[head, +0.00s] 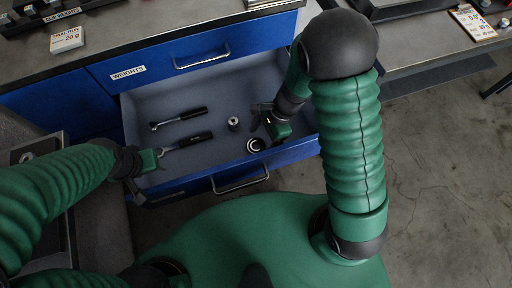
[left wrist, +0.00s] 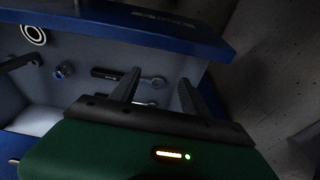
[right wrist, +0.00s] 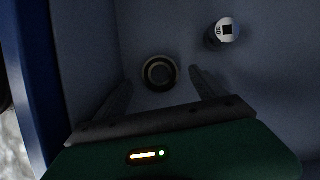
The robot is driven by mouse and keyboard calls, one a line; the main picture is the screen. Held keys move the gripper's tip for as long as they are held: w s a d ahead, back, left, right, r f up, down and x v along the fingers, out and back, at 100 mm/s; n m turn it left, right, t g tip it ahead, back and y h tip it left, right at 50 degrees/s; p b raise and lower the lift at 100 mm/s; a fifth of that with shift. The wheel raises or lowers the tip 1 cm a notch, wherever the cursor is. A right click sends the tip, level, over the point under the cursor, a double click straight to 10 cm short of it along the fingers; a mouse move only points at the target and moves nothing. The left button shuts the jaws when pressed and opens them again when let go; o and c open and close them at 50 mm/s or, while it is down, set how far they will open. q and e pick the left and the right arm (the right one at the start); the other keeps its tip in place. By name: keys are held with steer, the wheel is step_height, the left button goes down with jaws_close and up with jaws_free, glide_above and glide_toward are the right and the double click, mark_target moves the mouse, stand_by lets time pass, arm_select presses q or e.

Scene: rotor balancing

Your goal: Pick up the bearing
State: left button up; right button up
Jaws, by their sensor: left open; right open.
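The bearing (head: 256,145), a dark ring with a pale rim, lies on the floor of the open blue drawer (head: 290,152) near its front wall. In the right wrist view the bearing (right wrist: 148,74) sits just beyond and between my open fingertips, not gripped. My right gripper (head: 259,120) is open and empty inside the drawer, close to the bearing. The bearing also shows at the upper left of the left wrist view (left wrist: 34,34). My left gripper (head: 141,188) is open and empty at the drawer's front left; in its own view its fingers (left wrist: 156,82) point into the drawer.
A small metal cylinder (head: 233,123) stands close to the bearing; it also shows in the right wrist view (right wrist: 224,32). Two dark-handled tools (head: 187,141) (head: 180,118) lie to the left in the drawer. The drawer walls enclose this space. The counter (head: 140,40) rises behind.

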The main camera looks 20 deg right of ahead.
steer(key=shift+x, duration=1.05)
steer(key=shift+w, duration=0.1)
steer(key=c, duration=1.6)
